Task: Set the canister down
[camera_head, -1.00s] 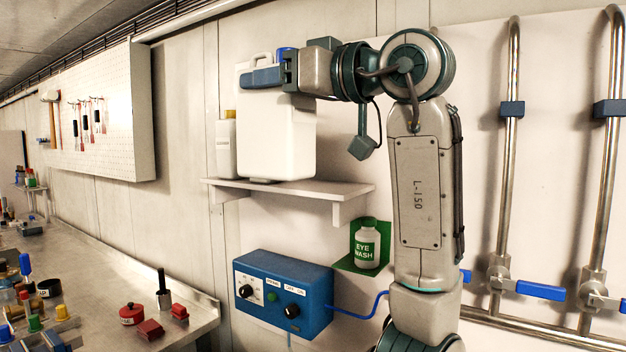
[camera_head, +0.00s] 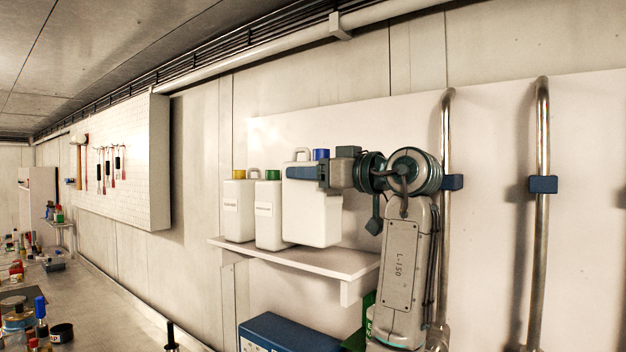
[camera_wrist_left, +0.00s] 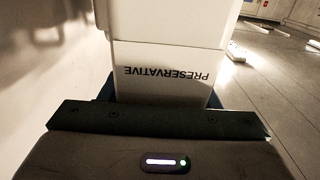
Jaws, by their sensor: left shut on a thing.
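A white canister (camera_head: 312,222) with a blue cap and a top handle is upright at the right of the row on the wall shelf (camera_head: 330,262). My left gripper (camera_head: 304,173) reaches it from the right and is shut on its upper part. In the left wrist view the canister (camera_wrist_left: 165,55) fills the top middle, with the label PRESERVATIVE upside down. Its base looks level with the shelf top; I cannot tell whether it touches. The far sides of the canister and the grip are hidden. My right gripper is not in view.
A green-capped canister (camera_head: 269,224) stands close to its left, and a yellow-capped canister (camera_head: 238,216) beyond that. Bare shelf shows to the right. A blue box (camera_head: 285,335) is below, and vertical pipes (camera_head: 540,150) run at the right.

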